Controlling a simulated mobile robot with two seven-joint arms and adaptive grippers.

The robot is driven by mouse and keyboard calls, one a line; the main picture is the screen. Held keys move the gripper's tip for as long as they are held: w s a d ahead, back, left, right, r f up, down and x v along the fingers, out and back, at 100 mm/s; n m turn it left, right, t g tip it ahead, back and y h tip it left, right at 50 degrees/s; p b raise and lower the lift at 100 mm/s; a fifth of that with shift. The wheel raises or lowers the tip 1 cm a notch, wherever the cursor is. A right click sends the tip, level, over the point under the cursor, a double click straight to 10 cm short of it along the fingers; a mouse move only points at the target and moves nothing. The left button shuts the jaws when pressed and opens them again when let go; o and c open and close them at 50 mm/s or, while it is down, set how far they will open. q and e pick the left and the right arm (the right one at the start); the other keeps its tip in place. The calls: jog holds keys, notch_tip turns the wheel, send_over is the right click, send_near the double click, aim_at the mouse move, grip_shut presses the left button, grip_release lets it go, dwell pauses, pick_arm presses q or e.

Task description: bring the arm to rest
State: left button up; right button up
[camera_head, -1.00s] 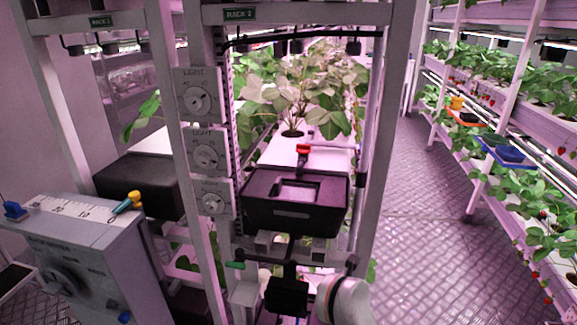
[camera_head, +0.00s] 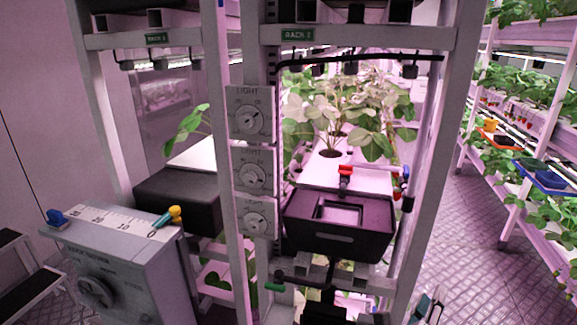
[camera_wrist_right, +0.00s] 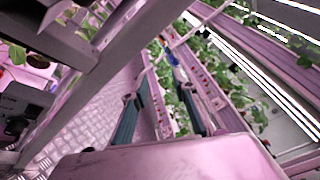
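My right gripper (camera_head: 430,304) shows at the bottom edge of the head view, right of the rack post and partly cut off by the frame. In the right wrist view its two dark fingers (camera_wrist_right: 160,100) stand apart with nothing between them, so it is open and empty. Beyond the fingers are the aisle floor and a plant rack. My left arm and left gripper are not in view.
Rack 2 stands close in front, with light dials (camera_head: 251,115), a black box (camera_head: 338,225) and a leafy plant (camera_head: 345,115). A grey dial box (camera_head: 120,262) stands at left. The aisle floor (camera_head: 455,230) at right is clear, before a strawberry rack (camera_head: 535,85).

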jog(key=s+a+f+n+t+y, duration=0.25)
jog(key=a+n+y, duration=0.45)
jog(key=n, duration=0.5)
jog(key=s+a+f+n+t+y, duration=0.25)
jog(key=a+n+y, duration=0.35)
jog(key=n, duration=0.7)
jog(key=s+f+n+g, duration=0.4)
jog(key=s+f+n, duration=0.1)
jog(key=f, duration=0.5)
jog(key=s+d+f+n+g, duration=0.1)
jog(key=s+f+n+g, duration=0.3)
jog(key=s+f+n, duration=0.2)
notch_tip(320, 180, down, 4)
jog(key=shift+s+y, duration=0.4)
jog(key=shift+s, duration=0.6)
